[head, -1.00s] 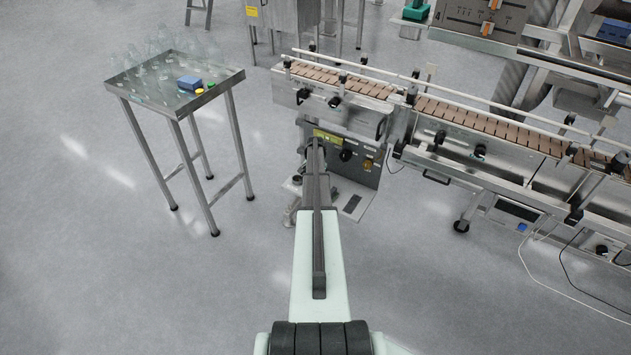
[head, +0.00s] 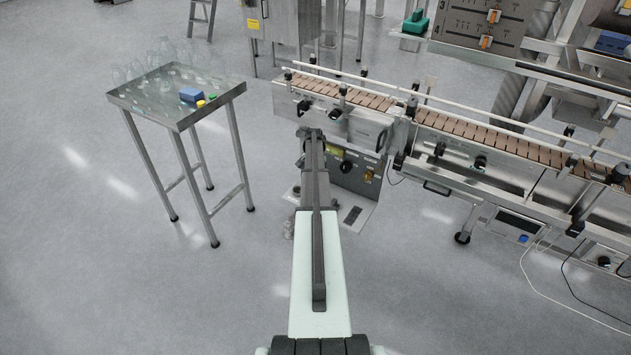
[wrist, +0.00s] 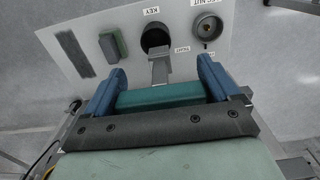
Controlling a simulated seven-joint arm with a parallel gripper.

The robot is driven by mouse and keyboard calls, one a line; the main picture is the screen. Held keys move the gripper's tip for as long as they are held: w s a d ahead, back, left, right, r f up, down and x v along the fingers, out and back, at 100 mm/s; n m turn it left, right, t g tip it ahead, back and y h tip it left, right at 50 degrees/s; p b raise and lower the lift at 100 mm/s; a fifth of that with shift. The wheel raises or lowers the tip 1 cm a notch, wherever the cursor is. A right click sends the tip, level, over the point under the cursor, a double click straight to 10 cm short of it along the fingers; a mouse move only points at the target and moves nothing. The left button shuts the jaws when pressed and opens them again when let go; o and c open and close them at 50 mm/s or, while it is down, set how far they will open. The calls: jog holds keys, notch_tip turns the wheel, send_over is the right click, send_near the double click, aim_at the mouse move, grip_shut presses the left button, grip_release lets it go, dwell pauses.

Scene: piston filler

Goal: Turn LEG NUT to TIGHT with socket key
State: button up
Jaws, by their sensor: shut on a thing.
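My gripper (wrist: 161,68) shows in the wrist view with two blue fingers. It is shut on the socket key's teal handle (wrist: 160,98), which lies between the fingers. The key's grey shaft (wrist: 160,70) points at the round black opening (wrist: 155,38) labelled KEY on a pale panel. I cannot tell whether its end is inside the opening or in front of it. In the head view my arm hides the gripper and key.
In the head view, the conveyor (head: 455,165) stands beyond and right of my arm. A steel table (head: 160,105) with bottles stands at left. The floor between is clear.

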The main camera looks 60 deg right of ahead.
jog(key=w+f, duration=0.2)
jog(key=w, duration=0.7)
jog(key=shift+w+f, duration=0.1)
jog(key=shift+f, duration=3.55)
jog(key=m, duration=0.7)
jog(key=shift+w+m, duration=0.1)
jog(key=shift+m, duration=0.3)
jog(key=m, duration=0.3)
jog(key=shift+d+m, duration=0.1)
jog(key=shift+m, duration=0.3)
jog(key=m, duration=0.4)
jog(key=shift+r, duration=0.15)
jog(key=shift+r, duration=2.35)
